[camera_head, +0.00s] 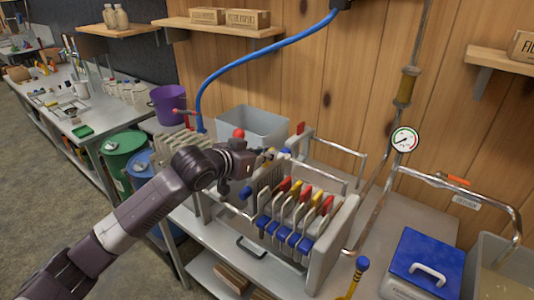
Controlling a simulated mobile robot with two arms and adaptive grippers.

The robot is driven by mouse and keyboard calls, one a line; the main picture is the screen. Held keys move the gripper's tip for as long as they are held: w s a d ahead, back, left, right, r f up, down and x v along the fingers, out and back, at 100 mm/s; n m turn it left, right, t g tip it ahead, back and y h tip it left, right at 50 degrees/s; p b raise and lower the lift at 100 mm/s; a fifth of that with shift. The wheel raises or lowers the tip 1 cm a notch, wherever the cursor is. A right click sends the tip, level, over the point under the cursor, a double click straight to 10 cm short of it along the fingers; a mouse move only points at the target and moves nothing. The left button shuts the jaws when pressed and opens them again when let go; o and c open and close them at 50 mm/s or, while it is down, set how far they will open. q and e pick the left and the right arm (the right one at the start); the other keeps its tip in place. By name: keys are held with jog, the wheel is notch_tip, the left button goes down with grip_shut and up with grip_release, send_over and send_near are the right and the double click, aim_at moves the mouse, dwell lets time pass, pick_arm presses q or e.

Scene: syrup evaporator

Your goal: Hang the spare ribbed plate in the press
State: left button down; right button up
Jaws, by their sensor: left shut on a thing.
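My left gripper (264,157) is over the left end of the press, shut on what looks like the spare ribbed plate. That plate is mostly hidden by the gripper; a blue end (246,192) shows below the wrist and another blue end shows beyond the fingers. I cannot tell whether it touches the rails. The press (335,232) is a pale frame with metal side rails on the bench. Several plates (294,212) hang upright in it in a row, with blue near ends and red and yellow tabs. My right gripper is out of view.
A pale ribbed block (181,147) and a grey bin (262,127) stand behind my left arm. A pressure gauge (404,139) and pipes rise behind the press. A blue-lidded box (424,262) stands to the right. A yellow-handled tool (358,272) is near the front edge.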

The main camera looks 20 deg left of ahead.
aim_at(267, 174)
pick_arm(q)
jog(key=shift+f+b, duration=1.25)
jog(key=shift+f, duration=2.05)
jog(key=c, duration=2)
grip_release()
jog(key=shift+o, duration=0.8)
jog(key=shift+s+f, duration=0.1)
jog(key=shift+f, duration=0.25)
jog(key=shift+o, duration=1.2)
jog(key=shift+r, duration=0.1)
